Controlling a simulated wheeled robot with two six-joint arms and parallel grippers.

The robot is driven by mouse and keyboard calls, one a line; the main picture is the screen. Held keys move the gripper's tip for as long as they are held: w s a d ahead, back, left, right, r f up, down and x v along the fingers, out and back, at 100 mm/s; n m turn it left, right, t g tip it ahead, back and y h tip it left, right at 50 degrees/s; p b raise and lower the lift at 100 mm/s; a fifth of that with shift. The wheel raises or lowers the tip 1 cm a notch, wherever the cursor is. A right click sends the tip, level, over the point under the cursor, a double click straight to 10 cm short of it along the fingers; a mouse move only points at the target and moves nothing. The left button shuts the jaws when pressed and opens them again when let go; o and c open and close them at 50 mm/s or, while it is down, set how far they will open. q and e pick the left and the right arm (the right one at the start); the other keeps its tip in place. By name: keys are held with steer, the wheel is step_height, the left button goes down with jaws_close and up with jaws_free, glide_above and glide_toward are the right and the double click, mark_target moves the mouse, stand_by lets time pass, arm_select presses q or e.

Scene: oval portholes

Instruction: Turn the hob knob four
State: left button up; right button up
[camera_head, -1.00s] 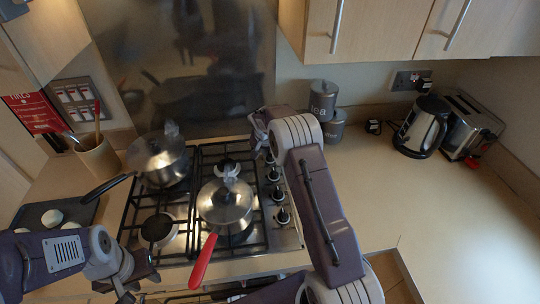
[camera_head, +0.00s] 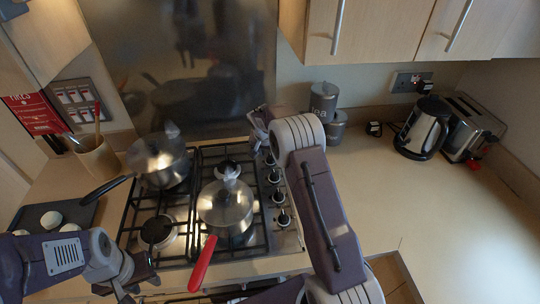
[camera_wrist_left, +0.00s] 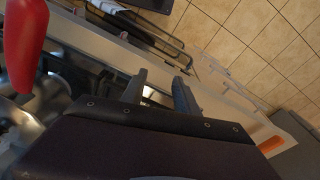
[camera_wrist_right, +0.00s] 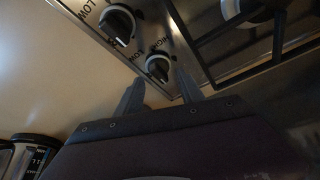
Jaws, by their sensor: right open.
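The hob (camera_head: 215,205) has a row of black knobs (camera_head: 278,195) along its right side. In the right wrist view one knob (camera_wrist_right: 158,67) sits just beyond and between the fingertips of my right gripper (camera_wrist_right: 160,88), which is open and empty. A second knob (camera_wrist_right: 117,24) is further up and left. I cannot tell which knob is number four. In the head view my right gripper (camera_head: 258,122) is at the far end of the knob row, partly hidden by my arm. My left gripper (camera_wrist_left: 160,80) is open and empty, low at the hob's front left.
Two lidded pans (camera_head: 160,160) (camera_head: 226,206) stand on the hob; the nearer one's red handle (camera_head: 202,264) points towards me. Canisters (camera_head: 323,100), a kettle (camera_head: 422,127) and a toaster (camera_head: 470,127) stand behind right. The right worktop (camera_head: 440,210) is clear.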

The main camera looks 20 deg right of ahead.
steer(key=v, duration=0.7)
steer(key=shift+r+b, duration=0.25)
steer(key=shift+b, duration=0.2)
steer(key=shift+s+a, duration=0.1)
steer(key=shift+s, duration=0.1)
